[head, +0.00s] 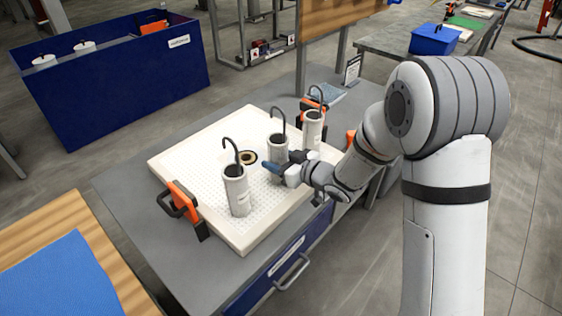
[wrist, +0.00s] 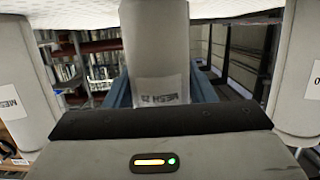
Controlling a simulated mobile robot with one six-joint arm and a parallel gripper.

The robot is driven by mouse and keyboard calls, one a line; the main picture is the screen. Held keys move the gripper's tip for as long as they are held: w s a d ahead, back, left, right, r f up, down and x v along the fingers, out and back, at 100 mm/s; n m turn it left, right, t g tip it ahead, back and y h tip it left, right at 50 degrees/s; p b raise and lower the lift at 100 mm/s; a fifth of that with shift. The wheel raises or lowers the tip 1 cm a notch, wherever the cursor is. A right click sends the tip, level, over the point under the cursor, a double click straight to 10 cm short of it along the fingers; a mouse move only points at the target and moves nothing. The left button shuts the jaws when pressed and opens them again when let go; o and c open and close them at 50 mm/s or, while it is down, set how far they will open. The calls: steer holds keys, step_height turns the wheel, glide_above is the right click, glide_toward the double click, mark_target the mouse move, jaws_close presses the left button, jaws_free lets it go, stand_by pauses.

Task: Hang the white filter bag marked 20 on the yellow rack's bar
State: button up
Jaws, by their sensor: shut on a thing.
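Three whitish cylindrical filter bags with dark hooks stand on a white perforated tray (head: 203,152) in the head view: left bag (head: 237,192), middle bag (head: 278,155) and right bag (head: 313,131). My gripper (head: 277,170) is shut on the middle bag, low on its body. In the wrist view the held bag (wrist: 155,45) is between my blue fingers (wrist: 160,90). Its label shows upside down as MESH and a number that seems to be 20, partly unclear. Neighbouring bags flank it at left (wrist: 25,90) and right (wrist: 298,85). I cannot make out the yellow rack.
A blue bin (head: 115,85) with white items is at back left. A blue box (head: 434,40) stands on a far table.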

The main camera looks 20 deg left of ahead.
mark_target(287, 149)
steer(key=shift+w+r+p, duration=0.1)
steer(key=shift+r+p, duration=1.3)
steer(key=shift+r, duration=0.9)
